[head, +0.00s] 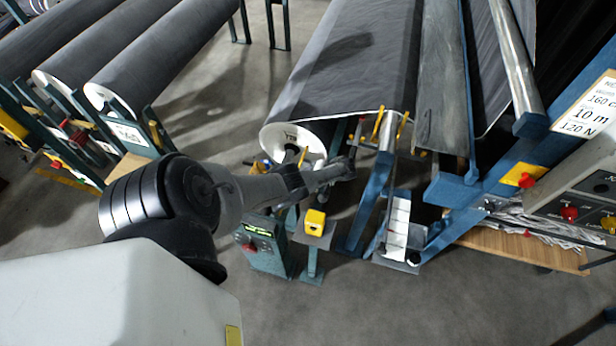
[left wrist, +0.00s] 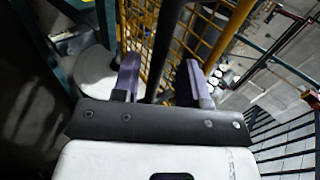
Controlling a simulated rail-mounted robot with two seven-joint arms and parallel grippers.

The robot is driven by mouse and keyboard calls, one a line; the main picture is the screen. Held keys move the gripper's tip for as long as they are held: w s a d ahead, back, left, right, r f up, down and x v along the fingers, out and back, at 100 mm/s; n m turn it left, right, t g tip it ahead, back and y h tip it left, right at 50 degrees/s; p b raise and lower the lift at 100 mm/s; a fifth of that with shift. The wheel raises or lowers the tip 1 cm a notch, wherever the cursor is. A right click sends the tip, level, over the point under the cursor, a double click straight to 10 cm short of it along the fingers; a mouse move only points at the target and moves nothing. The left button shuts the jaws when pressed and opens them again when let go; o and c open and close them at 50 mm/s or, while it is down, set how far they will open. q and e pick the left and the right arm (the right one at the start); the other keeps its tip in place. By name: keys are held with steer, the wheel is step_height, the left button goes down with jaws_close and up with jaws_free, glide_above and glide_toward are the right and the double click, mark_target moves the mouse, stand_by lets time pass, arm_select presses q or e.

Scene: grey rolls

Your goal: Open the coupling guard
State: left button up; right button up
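A yellow mesh guard (left wrist: 138,28), which looks like the coupling guard, stands in front of my left gripper in the left wrist view. My left gripper (left wrist: 161,82) has its two fingers well apart. A dark bar (left wrist: 168,40) runs up between the fingers with gaps on both sides; I cannot tell its depth. In the head view my left gripper (head: 345,166) is beside the white end of the large grey roll (head: 345,60). The guard is not clear there, with the arm in front of the roll's end. My right gripper is in neither view.
A green control box (head: 264,246) and a post with a yellow box (head: 315,222) stand just below my left forearm. Blue frame legs (head: 372,195) rise to the right. More grey rolls (head: 165,50) lie at the left. The floor (head: 400,310) in front is clear.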

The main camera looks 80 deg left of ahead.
arm_select(q)
steer(key=v, duration=1.3)
steer(key=shift+p, duration=0.45)
